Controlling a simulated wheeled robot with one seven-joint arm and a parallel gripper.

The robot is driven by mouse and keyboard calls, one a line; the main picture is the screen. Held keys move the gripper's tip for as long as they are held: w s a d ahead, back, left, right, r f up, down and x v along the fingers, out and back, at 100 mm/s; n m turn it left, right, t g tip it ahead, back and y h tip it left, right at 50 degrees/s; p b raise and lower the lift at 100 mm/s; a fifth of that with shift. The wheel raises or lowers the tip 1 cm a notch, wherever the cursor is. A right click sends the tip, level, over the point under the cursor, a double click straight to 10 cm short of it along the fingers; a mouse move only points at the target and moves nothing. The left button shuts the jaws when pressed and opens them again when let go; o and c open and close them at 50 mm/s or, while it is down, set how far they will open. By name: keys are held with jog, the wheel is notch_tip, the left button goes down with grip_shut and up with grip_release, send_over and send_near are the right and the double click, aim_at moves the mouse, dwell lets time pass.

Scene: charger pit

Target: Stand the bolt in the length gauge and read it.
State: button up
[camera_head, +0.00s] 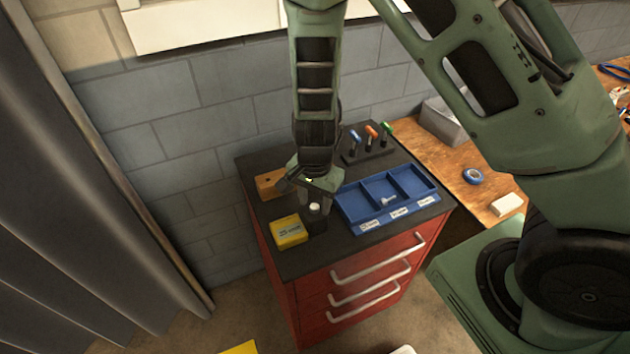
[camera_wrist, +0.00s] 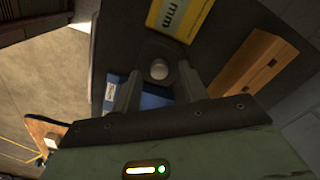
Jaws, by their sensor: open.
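My gripper (camera_head: 313,192) points down over the dark cabinet top, just above a small black round holder (camera_head: 317,222), which looks like the length gauge. A pale, round-headed piece, apparently the bolt (camera_head: 315,207), stands upright in it; its shank is hidden. In the wrist view its round top (camera_wrist: 159,70) shows between my two spread fingers, with gaps at both sides. A yellow block (camera_head: 289,231) sits beside the holder. Its lettering ends in "mm"; the figure looks like 25 but is small.
A blue tray (camera_head: 345,205) with three labelled compartments lies to the right, with another bolt-like piece (camera_head: 388,201) in its middle one. A wooden block (camera_head: 268,185) lies behind left. A rack of colour-handled tools (camera_head: 370,146) stands at the back. Red drawers (camera_head: 350,285) are below.

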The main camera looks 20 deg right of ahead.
aim_at(315, 206)
notch_tip(315, 206, up, 17)
jog(key=p, duration=0.1)
jog(key=shift+p, duration=0.4)
jog(key=shift+s, duration=0.1)
jog(key=s+a+r+n, duration=0.3)
jog(key=s+n, duration=0.6)
jog(key=s, duration=0.1)
jog(key=s+a+r+n, duration=0.3)
jog(key=s+r+n, duration=0.1)
jog(key=s+n, duration=0.5)
jog(key=shift+s+a+n+y, duration=0.25)
jog(key=shift+s+n+y, duration=0.05)
jog(key=shift+s, duration=0.25)
dwell(0.8)
